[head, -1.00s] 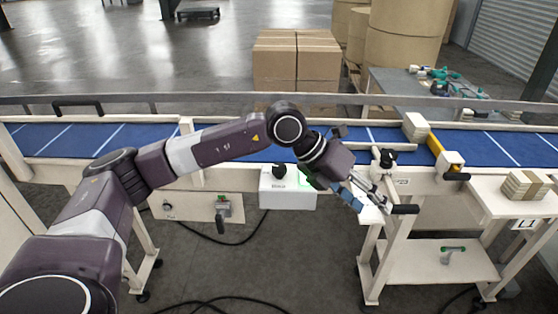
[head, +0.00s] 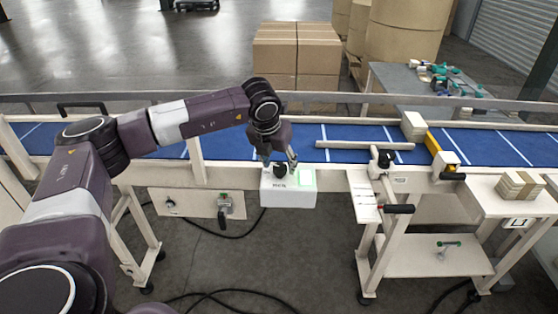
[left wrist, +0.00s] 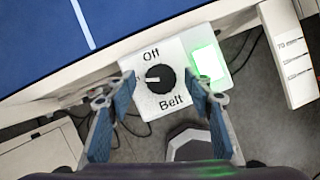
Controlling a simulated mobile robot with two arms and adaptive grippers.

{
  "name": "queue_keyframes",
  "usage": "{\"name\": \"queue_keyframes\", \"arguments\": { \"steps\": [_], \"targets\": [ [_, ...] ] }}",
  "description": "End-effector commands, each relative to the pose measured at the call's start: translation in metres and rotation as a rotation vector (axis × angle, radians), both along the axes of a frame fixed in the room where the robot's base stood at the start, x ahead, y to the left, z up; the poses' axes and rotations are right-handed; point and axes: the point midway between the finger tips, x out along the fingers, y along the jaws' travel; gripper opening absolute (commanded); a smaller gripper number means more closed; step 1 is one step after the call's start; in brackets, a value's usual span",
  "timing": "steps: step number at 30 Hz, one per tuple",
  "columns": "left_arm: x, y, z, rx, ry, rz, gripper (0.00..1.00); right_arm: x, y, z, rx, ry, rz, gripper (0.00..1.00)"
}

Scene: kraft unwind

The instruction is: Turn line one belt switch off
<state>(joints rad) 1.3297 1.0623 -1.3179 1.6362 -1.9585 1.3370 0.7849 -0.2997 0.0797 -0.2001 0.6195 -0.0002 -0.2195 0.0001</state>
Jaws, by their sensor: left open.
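The belt switch is a black round knob (left wrist: 160,79) on a white box (head: 288,195) at the conveyor's front edge. In the left wrist view, "Off" is printed above the knob and "Belt" below it. The knob's white mark points left, not at "Off". A green lamp (left wrist: 208,61) beside it is lit. My left gripper (head: 279,162) points down over the box in the head view. Its blue-padded fingers are open on either side of the knob, with visible gaps; it also shows in the left wrist view (left wrist: 161,88). My right gripper is not seen.
The blue conveyor belt (head: 350,133) runs behind the box. A panel with a small switch (head: 170,204) and a dark handle (head: 223,213) is to the left. Cables lie on the floor.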

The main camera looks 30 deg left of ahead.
Motion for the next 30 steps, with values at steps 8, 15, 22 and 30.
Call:
{"name": "queue_keyframes", "arguments": {
  "steps": [8, 15, 22, 30],
  "targets": [
    [0.0016, -0.0003, -0.0041, 0.000, -0.001, -0.001, 0.48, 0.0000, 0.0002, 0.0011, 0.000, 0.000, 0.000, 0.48],
    [0.0015, -0.0003, -0.0040, 0.000, -0.001, -0.001, 0.26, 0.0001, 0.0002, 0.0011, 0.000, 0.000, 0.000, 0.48],
    [0.0014, -0.0001, -0.0039, 0.000, -0.001, -0.001, 0.06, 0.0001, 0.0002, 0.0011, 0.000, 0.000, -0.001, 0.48],
    [0.0012, 0.0011, -0.0059, 0.001, -0.001, -0.045, 0.06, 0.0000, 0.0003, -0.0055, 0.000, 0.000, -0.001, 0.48]
  ]
}}
